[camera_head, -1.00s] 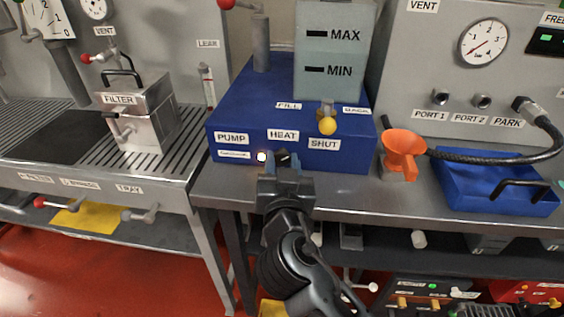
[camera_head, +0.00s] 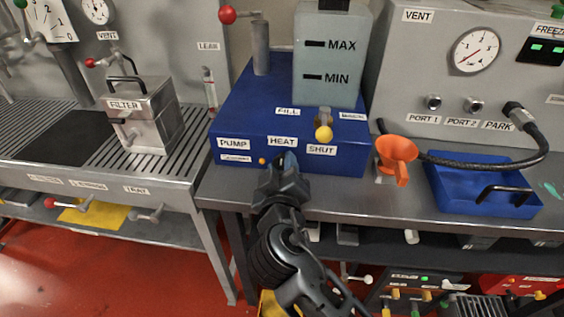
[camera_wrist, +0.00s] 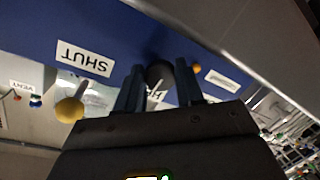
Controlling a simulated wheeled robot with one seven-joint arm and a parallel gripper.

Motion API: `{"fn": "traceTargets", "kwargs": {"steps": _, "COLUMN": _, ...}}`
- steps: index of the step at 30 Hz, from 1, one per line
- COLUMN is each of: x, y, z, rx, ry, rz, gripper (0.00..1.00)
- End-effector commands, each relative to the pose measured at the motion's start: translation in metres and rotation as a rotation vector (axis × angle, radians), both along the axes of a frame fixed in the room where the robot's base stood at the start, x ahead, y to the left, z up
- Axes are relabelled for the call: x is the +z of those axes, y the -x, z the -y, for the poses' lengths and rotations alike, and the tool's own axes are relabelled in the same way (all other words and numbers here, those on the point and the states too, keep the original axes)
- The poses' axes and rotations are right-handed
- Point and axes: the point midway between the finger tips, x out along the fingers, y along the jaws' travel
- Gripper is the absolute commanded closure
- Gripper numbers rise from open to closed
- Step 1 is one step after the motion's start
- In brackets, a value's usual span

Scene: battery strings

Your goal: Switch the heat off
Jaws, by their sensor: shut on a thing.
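The blue unit (camera_head: 340,163) stands on the steel bench, with a HEAT label (camera_head: 283,141) on its front. In the wrist view a round black knob (camera_wrist: 159,70) sits on the blue front, close to the HEAT label, which is partly hidden there by a finger. My gripper (camera_head: 284,160) is at the front below HEAT, shut on this knob; its two fingers lie either side of it in the wrist view (camera_wrist: 160,85). A small indicator lamp (camera_head: 262,161) left of the gripper is dull orange, and it shows in the wrist view (camera_wrist: 196,68). The gripper hides the knob in the head view.
A yellow-knobbed lever (camera_head: 324,133) sticks out above the SHUT label. An orange funnel (camera_head: 396,150) and a blue tray (camera_head: 465,200) stand to the right. A FILTER box (camera_head: 140,125) stands on the slatted left bench.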

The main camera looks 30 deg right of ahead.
Motion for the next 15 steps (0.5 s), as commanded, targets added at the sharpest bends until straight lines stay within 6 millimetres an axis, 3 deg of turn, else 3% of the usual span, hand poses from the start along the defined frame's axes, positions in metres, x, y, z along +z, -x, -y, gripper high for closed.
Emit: {"fn": "traceTargets", "kwargs": {"steps": 15, "x": -0.0004, "y": -0.0001, "z": -0.0018, "rx": 0.004, "ry": 0.096, "rz": -0.071, "gripper": 0.93}}
